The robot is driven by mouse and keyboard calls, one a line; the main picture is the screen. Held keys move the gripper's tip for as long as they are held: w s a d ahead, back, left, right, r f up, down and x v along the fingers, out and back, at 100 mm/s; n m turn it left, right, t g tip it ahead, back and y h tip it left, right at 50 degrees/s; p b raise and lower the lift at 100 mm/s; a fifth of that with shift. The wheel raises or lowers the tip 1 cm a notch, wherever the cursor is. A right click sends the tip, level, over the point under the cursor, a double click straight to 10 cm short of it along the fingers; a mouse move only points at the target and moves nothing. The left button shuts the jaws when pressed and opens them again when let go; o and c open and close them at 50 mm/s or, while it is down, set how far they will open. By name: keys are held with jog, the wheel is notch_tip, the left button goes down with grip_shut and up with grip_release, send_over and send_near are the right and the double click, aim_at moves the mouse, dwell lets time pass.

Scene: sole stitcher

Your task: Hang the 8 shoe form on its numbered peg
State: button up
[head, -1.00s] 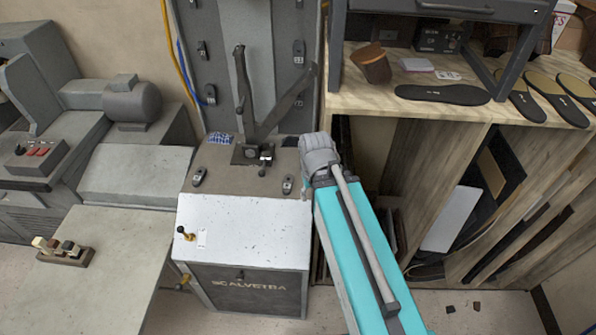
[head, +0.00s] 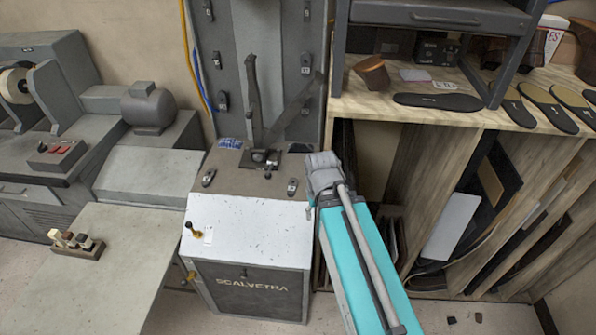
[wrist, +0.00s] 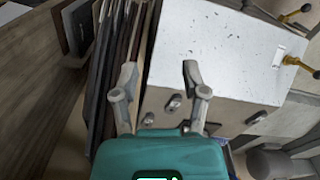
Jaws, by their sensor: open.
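Small dark shoe forms lie on the brown deck of the grey machine in the head view, one at the left (head: 209,177) and one at the right (head: 292,187). More forms hang on the upright grey panel (head: 236,70) behind, such as one at its right side (head: 305,63). Their numbers are too small to read, so I cannot tell which is 8. My gripper shows in the wrist view (wrist: 160,78), open and empty, above the deck's edge; dark forms (wrist: 175,102) lie just beyond and between the fingers. In the head view my arm hides its fingertips.
The machine's white top (head: 250,225) has a brass-stemmed knob (head: 194,229) at its left. A dark lever (head: 253,95) rises before the panel. Wooden shelving (head: 440,160) with upright sheets stands close right of my arm. A grey table (head: 110,265) is at the left.

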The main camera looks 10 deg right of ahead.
jog(key=shift+a, duration=0.25)
jog(key=o, duration=0.4)
jog(key=shift+w, duration=0.15)
jog(key=w+f+m+b, duration=0.1)
jog(key=w+f+b, duration=0.1)
jog(key=w, duration=0.7)
jog(key=w+a+f+m+b, duration=0.1)
jog(key=w+f+b, duration=0.1)
jog(key=w, duration=0.7)
jog(key=w+a+f+m+b, duration=0.1)
jog(key=w+f+m+b, duration=0.1)
jog(key=w, duration=0.6)
jog(key=shift+w+a+f+b, duration=0.15)
jog(key=shift+w+f+b, duration=0.25)
jog(key=shift+f+b, duration=0.1)
